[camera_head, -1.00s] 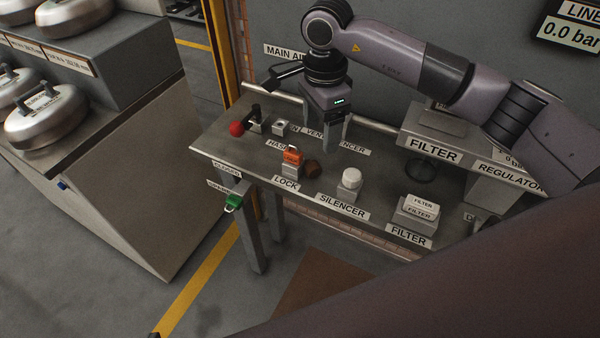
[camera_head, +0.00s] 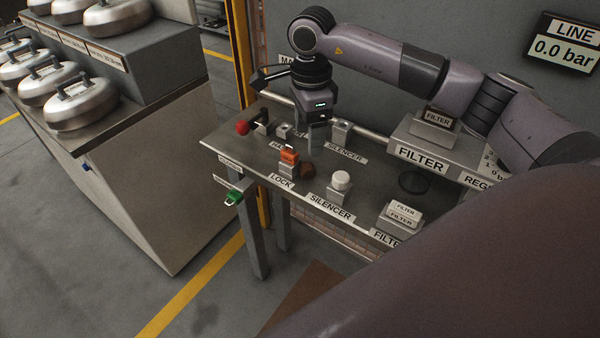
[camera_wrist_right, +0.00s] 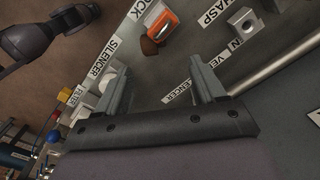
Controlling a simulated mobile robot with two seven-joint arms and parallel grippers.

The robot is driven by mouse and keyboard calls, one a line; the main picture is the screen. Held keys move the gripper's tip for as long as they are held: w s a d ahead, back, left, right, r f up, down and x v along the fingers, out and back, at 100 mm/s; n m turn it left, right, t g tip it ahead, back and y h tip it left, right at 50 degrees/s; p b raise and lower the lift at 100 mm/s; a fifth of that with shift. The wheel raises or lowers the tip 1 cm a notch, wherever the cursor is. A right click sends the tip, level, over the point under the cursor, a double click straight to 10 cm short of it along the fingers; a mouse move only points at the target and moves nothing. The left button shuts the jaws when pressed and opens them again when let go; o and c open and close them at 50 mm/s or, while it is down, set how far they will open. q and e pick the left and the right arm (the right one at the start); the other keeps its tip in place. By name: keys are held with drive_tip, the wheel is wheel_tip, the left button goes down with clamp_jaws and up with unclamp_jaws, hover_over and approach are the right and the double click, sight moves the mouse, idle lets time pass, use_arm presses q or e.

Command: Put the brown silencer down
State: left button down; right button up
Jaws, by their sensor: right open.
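The brown silencer (camera_head: 307,170) lies on the grey bench, just right of the orange lock on its block (camera_head: 289,158). It also shows in the right wrist view (camera_wrist_right: 150,46), beside the orange lock. My right gripper (camera_head: 317,142) is above the rear part of the bench, behind the brown silencer and apart from it. In the right wrist view its two fingers (camera_wrist_right: 162,70) are spread with nothing between them. In the head view the fingers partly hide the rear labels. My left gripper is out of view.
A white silencer (camera_head: 341,179) stands on the front silencer block. The rear silencer block (camera_head: 342,132) is just right of my gripper. Filters (camera_head: 404,212) stand at front right. A red ball handle (camera_head: 242,127) is at the bench's left end.

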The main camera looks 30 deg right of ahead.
drive_tip(key=f, duration=0.4)
drive_tip(key=s+f, duration=0.1)
drive_tip(key=f, duration=0.1)
drive_tip(key=shift+d+f+p, duration=0.2)
drive_tip(key=shift+p, duration=0.2)
drive_tip(key=shift+f, duration=0.3)
drive_tip(key=c, duration=1.2)
drive_tip(key=shift+r, duration=0.15)
wheel_tip(320, 180, up, 20)
drive_tip(key=p, duration=0.9)
